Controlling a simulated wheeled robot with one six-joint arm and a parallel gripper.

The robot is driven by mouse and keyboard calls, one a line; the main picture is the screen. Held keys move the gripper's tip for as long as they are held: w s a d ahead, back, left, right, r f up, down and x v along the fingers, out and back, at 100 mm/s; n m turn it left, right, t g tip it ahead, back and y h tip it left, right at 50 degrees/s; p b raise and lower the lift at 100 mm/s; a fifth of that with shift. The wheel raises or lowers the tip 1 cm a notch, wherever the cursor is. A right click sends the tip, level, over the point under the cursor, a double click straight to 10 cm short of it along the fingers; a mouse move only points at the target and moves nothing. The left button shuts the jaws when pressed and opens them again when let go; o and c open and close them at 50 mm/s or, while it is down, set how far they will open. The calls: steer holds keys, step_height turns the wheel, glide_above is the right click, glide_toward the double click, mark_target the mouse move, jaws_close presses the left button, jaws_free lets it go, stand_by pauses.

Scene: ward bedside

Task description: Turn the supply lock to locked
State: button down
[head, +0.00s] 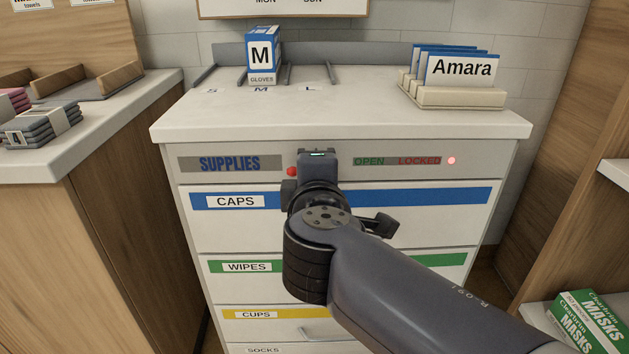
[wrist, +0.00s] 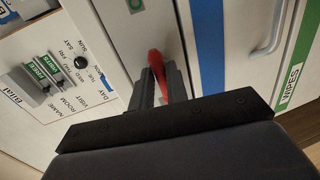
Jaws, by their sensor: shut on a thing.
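The supply lock's red handle (wrist: 155,64) is between the two fingers of my gripper (wrist: 161,88) in the wrist view, and the jaws are shut on it. In the head view my gripper (head: 317,170) is at the cabinet's top panel, between the SUPPLIES label (head: 230,164) and the OPEN and LOCKED labels (head: 398,161). Only a small red part (head: 291,171) shows there, just left of the gripper. The gripper hides the rest of the lock, so its exact angle is hard to tell. A pinkish-red light (head: 451,160) shows right of LOCKED.
The cabinet (head: 345,118) has drawers labelled CAPS, WIPES, CUPS and SOCKS below the lock. On its top stand a glove box (head: 262,57) and a card holder (head: 455,97) marked Amara. A counter with folded cloths (head: 42,124) is left. Mask boxes (head: 590,320) are lower right.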

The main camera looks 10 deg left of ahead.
stand_by(0.4)
steer(key=c, duration=1.4)
jaws_free()
steer(key=p+v, duration=0.2)
steer(key=v, duration=0.8)
steer(key=shift+s+p, duration=0.3)
steer(key=shift+s, duration=0.1)
steer(key=shift+w, duration=0.1)
